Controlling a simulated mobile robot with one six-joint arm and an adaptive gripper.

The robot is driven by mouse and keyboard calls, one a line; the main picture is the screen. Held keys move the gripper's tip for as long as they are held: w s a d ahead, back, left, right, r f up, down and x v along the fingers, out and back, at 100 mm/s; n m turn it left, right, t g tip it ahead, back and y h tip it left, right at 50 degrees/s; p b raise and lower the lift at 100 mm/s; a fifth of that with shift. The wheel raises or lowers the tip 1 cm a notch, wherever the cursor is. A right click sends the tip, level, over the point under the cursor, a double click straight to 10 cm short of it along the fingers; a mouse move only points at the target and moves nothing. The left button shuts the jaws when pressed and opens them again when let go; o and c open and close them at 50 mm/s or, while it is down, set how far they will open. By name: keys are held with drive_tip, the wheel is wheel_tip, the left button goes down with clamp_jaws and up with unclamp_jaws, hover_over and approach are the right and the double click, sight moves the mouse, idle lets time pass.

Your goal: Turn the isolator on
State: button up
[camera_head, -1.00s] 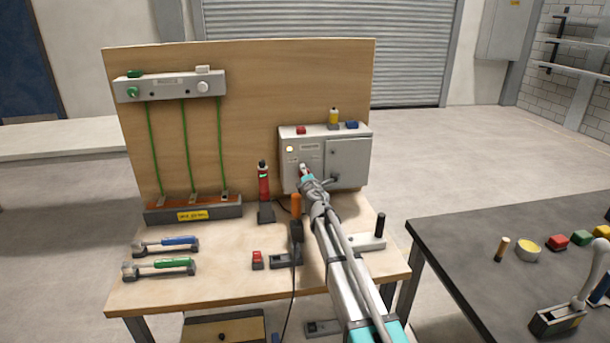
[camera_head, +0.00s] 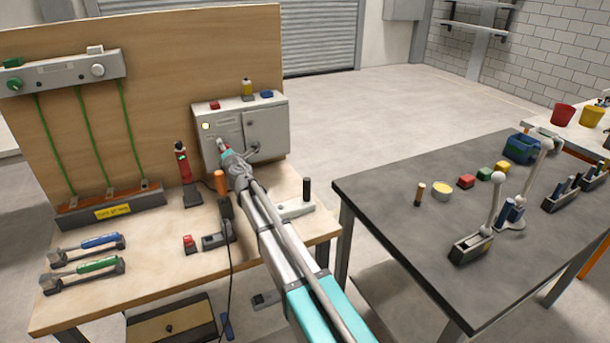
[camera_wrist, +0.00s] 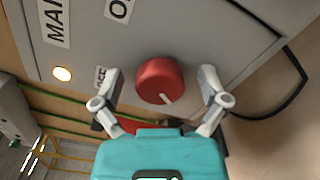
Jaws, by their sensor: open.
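The isolator is a red round knob (camera_wrist: 160,80) with a pale pointer mark, on the front of a grey cabinet (camera_head: 230,121). In the wrist view the pointer faces down and slightly right. The labels beside it are partly cut off or covered; one starts "MA" and one shows an "O". A round lamp (camera_wrist: 62,73) glows pale yellow on the panel. My gripper (camera_wrist: 162,88) is open, with one finger on each side of the knob and visible gaps between. In the head view my gripper (camera_head: 224,152) is at the cabinet front and hides most of the knob.
Red, yellow and blue items sit on top of the cabinet. A red cylinder (camera_head: 184,165) and an orange-handled tool (camera_head: 221,186) stand on the wooden bench near my arm. A dark table (camera_head: 400,195) with several small objects stands to the right, across a gap.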

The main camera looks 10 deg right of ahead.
drive_tip(key=n, duration=0.6)
drive_tip(key=shift+a, duration=0.1)
drive_tip(key=shift+a+r+n, duration=0.1)
drive_tip(key=shift+n, duration=3.2)
drive_tip(key=v, duration=1.4)
drive_tip(key=s+d+m+g+h+p, duration=0.3)
drive_tip(key=d+m+h+p, duration=0.1)
drive_tip(key=d+m, duration=0.7)
drive_tip(key=s+d+m+g+h+p, duration=0.3)
drive_tip(key=d+m+h, duration=0.3)
drive_tip(key=d+m, duration=0.5)
drive_tip(key=shift+s+m+p, duration=0.65)
drive_tip(key=shift+m+p, duration=0.15)
drive_tip(key=shift+m, duration=0.1)
